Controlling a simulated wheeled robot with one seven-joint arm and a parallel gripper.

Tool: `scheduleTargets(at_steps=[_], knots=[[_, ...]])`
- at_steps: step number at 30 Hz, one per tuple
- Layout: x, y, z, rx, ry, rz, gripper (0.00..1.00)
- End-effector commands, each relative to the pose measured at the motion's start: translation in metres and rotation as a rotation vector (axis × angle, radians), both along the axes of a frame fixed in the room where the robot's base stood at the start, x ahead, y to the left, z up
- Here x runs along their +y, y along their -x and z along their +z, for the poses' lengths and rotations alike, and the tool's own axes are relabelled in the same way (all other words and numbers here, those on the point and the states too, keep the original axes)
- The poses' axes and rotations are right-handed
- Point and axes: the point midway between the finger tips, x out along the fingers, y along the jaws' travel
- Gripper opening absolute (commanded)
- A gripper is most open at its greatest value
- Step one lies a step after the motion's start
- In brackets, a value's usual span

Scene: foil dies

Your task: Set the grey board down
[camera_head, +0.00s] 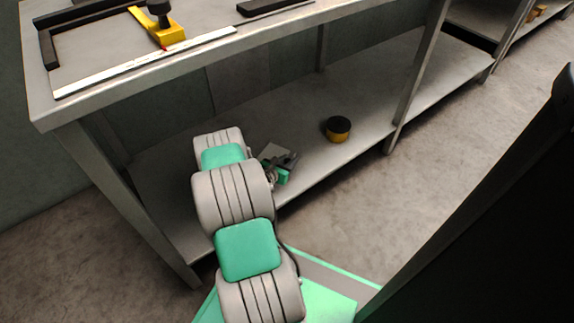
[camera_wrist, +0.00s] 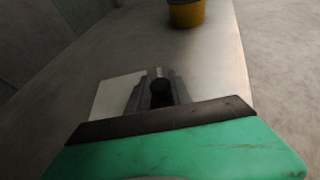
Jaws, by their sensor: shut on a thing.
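The grey board (camera_head: 274,152) is a small flat plate at the end of my arm, over the lower shelf of the bench. In the wrist view the board (camera_wrist: 112,97) shows as a pale plate to the left of the fingers, with a dark round knob (camera_wrist: 160,87) between them. My gripper (camera_head: 291,161) is shut on the board, seemingly by this knob; it also shows in the wrist view (camera_wrist: 159,78). My gripper hides part of the board. I cannot tell whether the board touches the shelf.
The grey lower shelf (camera_head: 300,118) has clear room around the board. A yellow tub with a black top (camera_head: 338,130) stands on it to the right. A bench leg (camera_head: 413,85) rises beyond. The bench top (camera_head: 105,55) above holds a yellow tool (camera_head: 165,34), a pale strip (camera_head: 145,63) and black bars.

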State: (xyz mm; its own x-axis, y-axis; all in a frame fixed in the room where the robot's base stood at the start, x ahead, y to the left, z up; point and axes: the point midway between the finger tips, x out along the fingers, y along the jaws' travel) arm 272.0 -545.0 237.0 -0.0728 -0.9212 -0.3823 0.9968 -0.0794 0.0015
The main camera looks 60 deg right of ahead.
Motion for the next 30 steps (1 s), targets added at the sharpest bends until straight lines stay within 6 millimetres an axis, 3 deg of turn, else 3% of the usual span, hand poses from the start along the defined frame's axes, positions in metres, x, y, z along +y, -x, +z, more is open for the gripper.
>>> scheduleTargets(at_steps=[8,9,16,25,30], knots=[[0.000,-0.001,-0.002,-0.001,0.001,0.001,0.00],[0.000,0.000,-0.001,0.000,0.000,0.000,0.29],[0.000,0.000,-0.001,0.000,0.000,0.000,0.47],[0.000,-0.001,0.004,-0.001,0.000,0.001,0.48],[0.028,-0.005,0.017,0.002,-0.003,0.006,0.48]])
